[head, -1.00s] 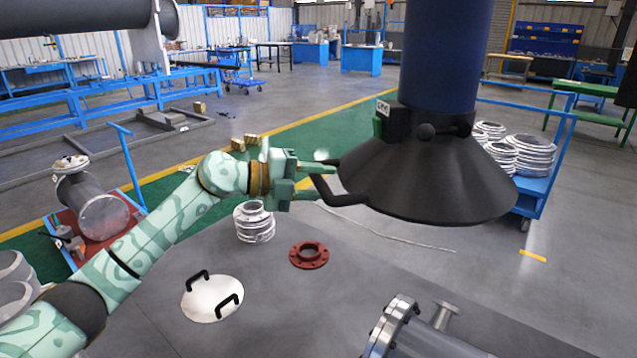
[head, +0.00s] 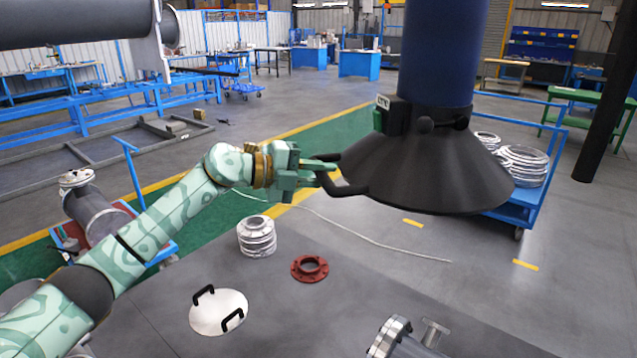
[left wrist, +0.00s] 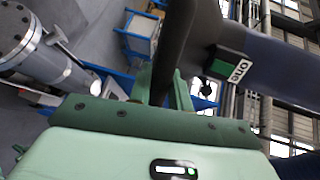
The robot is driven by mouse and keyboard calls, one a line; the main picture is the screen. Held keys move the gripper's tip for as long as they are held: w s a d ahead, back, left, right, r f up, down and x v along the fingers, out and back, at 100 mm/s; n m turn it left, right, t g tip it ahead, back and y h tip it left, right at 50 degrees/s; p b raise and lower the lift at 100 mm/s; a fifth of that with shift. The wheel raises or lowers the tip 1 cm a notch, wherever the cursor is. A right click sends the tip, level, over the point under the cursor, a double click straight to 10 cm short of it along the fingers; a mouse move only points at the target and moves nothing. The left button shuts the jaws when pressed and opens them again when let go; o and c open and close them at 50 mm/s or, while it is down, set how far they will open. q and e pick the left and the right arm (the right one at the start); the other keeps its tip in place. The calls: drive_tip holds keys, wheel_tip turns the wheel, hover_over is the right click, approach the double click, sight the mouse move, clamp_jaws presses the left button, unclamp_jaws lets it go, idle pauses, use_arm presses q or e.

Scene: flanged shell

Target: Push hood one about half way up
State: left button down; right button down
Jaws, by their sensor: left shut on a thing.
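The black conical hood (head: 428,178) hangs from a thick dark blue duct (head: 440,55) at the right of the head view, above the grey table. Its collar carries a small tag, which reads "one" in the left wrist view (left wrist: 237,71). A black bar handle (head: 345,187) sticks out from the hood's left side. My left gripper (head: 325,172) reaches in from the left and is shut on this handle. In the left wrist view the handle (left wrist: 172,50) runs down between the fingers. My right gripper is not in view.
On the grey table (head: 330,325) are a white lid with two black handles (head: 218,311), a red flange (head: 309,268), a stack of metal rings (head: 257,236) and a flanged pipe (head: 392,338). A blue cart (head: 533,196) with metal rings stands behind the hood.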

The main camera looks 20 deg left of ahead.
use_arm(q)
wheel_tip(320, 180, up, 21)
drive_tip(key=p, duration=1.5)
drive_tip(key=shift+r, duration=0.1)
drive_tip(key=c, duration=1.3)
unclamp_jaws()
drive_tip(key=shift+a, duration=0.1)
drive_tip(key=shift+c, duration=0.2)
drive_tip(key=shift+s, duration=0.1)
drive_tip(key=b+v, duration=0.4)
drive_tip(key=v, duration=1.2)
drive_tip(key=shift+a, duration=0.15)
